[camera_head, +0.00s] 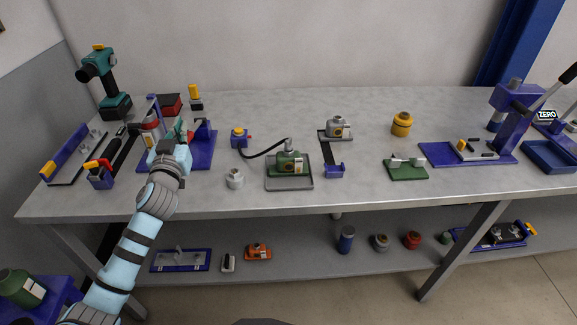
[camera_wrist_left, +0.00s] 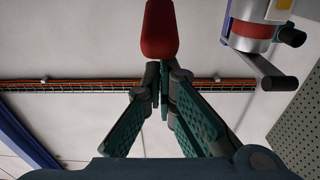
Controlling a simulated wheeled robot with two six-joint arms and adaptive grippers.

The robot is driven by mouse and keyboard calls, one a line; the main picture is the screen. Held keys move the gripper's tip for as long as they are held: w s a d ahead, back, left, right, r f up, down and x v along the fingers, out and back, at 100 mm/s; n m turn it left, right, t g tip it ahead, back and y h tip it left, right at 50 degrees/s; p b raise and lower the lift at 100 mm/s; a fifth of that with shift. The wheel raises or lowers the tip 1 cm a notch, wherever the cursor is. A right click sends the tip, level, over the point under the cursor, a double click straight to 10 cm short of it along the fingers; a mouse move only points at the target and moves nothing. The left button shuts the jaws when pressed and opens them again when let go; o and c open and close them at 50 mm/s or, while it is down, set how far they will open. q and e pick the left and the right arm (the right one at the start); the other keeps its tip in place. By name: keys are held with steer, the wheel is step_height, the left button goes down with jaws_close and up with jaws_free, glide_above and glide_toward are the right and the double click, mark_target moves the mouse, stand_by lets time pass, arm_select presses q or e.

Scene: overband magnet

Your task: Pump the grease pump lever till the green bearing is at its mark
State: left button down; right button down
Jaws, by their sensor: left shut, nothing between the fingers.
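My left gripper (camera_head: 181,131) is at the left of the bench, in front of a blue-based stand (camera_head: 204,150) that I take to be the grease pump. In the left wrist view the gripper's fingers (camera_wrist_left: 163,82) are shut and empty. A red grip (camera_wrist_left: 159,30), which looks like the lever's end, is just beyond the fingertips; whether they touch it I cannot tell. My right gripper is not in view.
A blue and yellow fitting (camera_head: 240,138) is at the hose's left end. A grey bearing unit (camera_head: 338,128), a white pot (camera_head: 235,178) and a yellow canister (camera_head: 402,124) stand on the bench. The front edge between the tools is mostly clear.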

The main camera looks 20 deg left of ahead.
arm_select(q)
steer(key=shift+s+d+f+b, duration=0.1)
steer(key=shift+s+f+b, duration=0.15)
steer(key=shift+f+b, duration=0.5)
steer(key=shift+s+d+f+b, duration=0.1)
steer(key=shift+s+f+b, duration=0.15)
steer(key=shift+f+b, duration=0.5)
steer(key=shift+f, duration=0.1)
steer(key=shift+w+a+r+p, duration=0.1)
steer(key=shift+w+r+p, duration=0.05)
steer(key=shift+r+p, duration=0.45)
steer(key=shift+w+a+r+p, duration=0.1)
steer(key=shift+r+p, duration=0.4)
steer(key=shift+p, duration=0.1)
steer(key=shift+w+a+r+p, duration=0.1)
steer(key=shift+w+r+p, duration=0.2)
steer(key=shift+r+p, duration=0.35)
steer(key=shift+w+a+r+p, duration=0.1)
steer(key=shift+w+r+p, duration=0.15)
steer(key=shift+r+p, duration=0.4)
steer(key=shift+w+a+r+p, duration=0.1)
steer(key=shift+w+r+p, duration=0.2)
steer(key=shift+r+p, duration=0.35)
steer(key=shift+r, duration=0.25)
steer(key=shift+w+r+p, duration=0.2)
steer(key=shift+r+p, duration=0.15)
steer(key=shift+r, duration=0.2)
steer(key=s+d+r+p, duration=0.2)
steer(key=s+r+p, duration=0.1)
steer(key=s, duration=0.3)
